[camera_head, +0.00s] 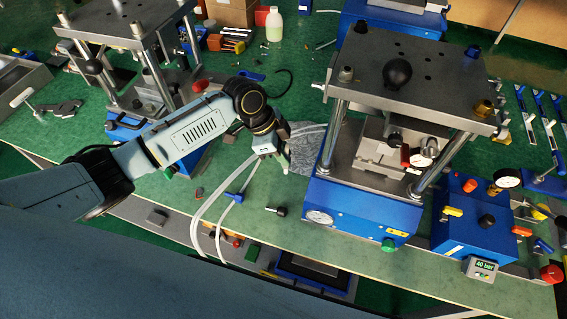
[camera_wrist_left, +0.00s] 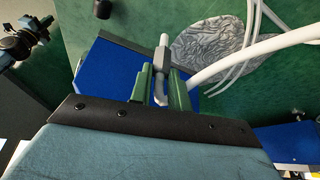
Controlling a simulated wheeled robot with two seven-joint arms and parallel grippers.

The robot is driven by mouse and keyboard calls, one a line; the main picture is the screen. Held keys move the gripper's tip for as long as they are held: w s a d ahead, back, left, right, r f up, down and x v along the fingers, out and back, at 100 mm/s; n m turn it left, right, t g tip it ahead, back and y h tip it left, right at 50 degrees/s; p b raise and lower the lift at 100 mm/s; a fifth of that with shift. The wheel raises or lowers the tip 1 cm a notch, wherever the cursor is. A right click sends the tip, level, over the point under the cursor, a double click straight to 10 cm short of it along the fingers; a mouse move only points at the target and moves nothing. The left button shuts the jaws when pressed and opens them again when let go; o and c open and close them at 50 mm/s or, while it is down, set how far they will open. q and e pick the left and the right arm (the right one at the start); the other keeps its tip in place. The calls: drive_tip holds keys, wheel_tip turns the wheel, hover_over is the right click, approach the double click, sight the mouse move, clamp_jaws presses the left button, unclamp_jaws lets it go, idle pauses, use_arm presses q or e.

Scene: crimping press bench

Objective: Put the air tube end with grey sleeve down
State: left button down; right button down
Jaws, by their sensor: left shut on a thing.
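My left gripper (camera_head: 284,163) is over the green bench, just left of the blue press with the black knob. In the left wrist view its two green fingers (camera_wrist_left: 161,76) are shut on a grey sleeve-like end piece (camera_wrist_left: 163,52). White air tubing (camera_head: 207,205) loops from beside the gripper towards the bench's front edge. It also shows in the left wrist view (camera_wrist_left: 255,50), running off to the right. Where the tubing joins the held end is partly hidden by the fingers. My right gripper is not in view.
A patterned grey cloth (camera_head: 306,143) lies beside the gripper. The blue press (camera_head: 350,205) stands close on its right, and another press (camera_head: 120,30) stands at the left. A blue clip (camera_head: 234,198) and a small black part (camera_head: 276,210) are near the front edge.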

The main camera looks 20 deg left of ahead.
use_arm(q)
drive_tip(key=shift+f, duration=1.95)
drive_tip(key=shift+f, duration=0.15)
drive_tip(key=c, duration=1.3)
unclamp_jaws()
drive_tip(key=p+v, duration=0.1)
drive_tip(key=v, duration=1.1)
drive_tip(key=shift+d, duration=0.1)
